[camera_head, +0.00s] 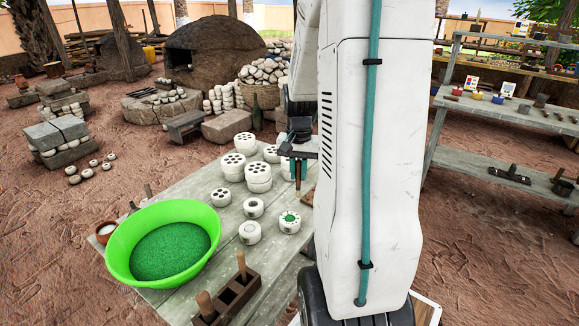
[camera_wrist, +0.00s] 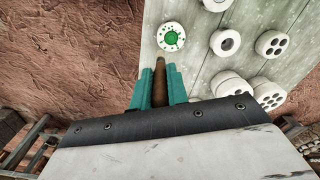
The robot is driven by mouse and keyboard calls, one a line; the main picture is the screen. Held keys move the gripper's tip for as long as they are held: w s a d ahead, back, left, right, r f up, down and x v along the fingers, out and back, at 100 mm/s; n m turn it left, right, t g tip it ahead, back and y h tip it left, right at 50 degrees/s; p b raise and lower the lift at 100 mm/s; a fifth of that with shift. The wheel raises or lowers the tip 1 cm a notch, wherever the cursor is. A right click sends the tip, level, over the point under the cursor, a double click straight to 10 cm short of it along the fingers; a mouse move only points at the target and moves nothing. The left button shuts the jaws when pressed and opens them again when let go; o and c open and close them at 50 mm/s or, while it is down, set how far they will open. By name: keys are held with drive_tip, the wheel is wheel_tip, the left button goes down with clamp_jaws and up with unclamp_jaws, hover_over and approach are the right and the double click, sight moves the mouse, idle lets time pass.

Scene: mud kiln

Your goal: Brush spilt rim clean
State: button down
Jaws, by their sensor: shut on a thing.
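A white round piece (camera_head: 289,221) with green granules in its centre and scattered over its rim stands on the grey table (camera_head: 188,190). It also shows near the top of the wrist view (camera_wrist: 171,37). My gripper (camera_head: 298,170) has teal fingers and is above the table, behind that piece in the head view. In the wrist view my gripper (camera_wrist: 160,88) is shut on a brown wooden handle (camera_wrist: 159,84), likely the brush. Its tip points towards the speckled piece and appears apart from it. I cannot see bristles.
A bright green basin (camera_head: 120,262) of green granules stands at the table's left. Several white pieces with holes (camera_head: 258,175) stand nearby. A wooden holder (camera_head: 232,292) with upright handles is at the front. My arm hides the table's right side.

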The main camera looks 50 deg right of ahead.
drive_tip(key=shift+a+f, duration=0.15)
drive_tip(key=shift+f, duration=4.75)
drive_tip(key=shift+s+a, duration=0.1)
drive_tip(key=shift+a, duration=0.05)
